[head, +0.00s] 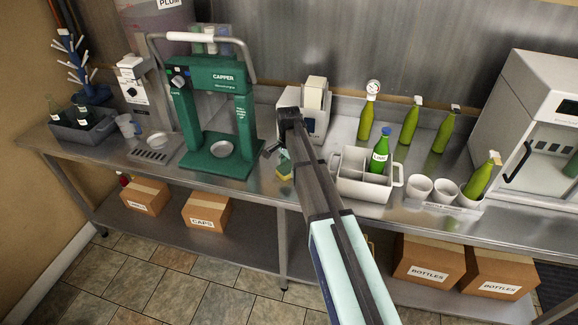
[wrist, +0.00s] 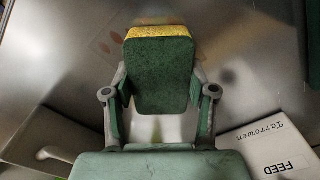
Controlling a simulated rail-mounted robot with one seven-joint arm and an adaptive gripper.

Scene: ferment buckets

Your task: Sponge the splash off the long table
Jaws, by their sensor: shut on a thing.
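My gripper (head: 279,150) is over the long steel table (head: 265,185), right of the green capper. It is shut on a sponge (head: 285,167), whose green face fills the middle of the wrist view (wrist: 160,78) with a yellow edge at its far end. My gripper also shows in the wrist view (wrist: 160,100), one finger on each side of the sponge. A splash (wrist: 107,46) of faint reddish streaks lies on the steel just left of the sponge in the wrist view. I cannot make it out in the head view. Whether the sponge touches the table is unclear.
The green capper (head: 215,120) stands left of my gripper. A white machine (head: 302,115) is behind, its FEED panel (wrist: 275,150) showing in the wrist view. A white carrier (head: 362,185) with a green bottle (head: 379,155), cups (head: 419,188) and several bottles stand right.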

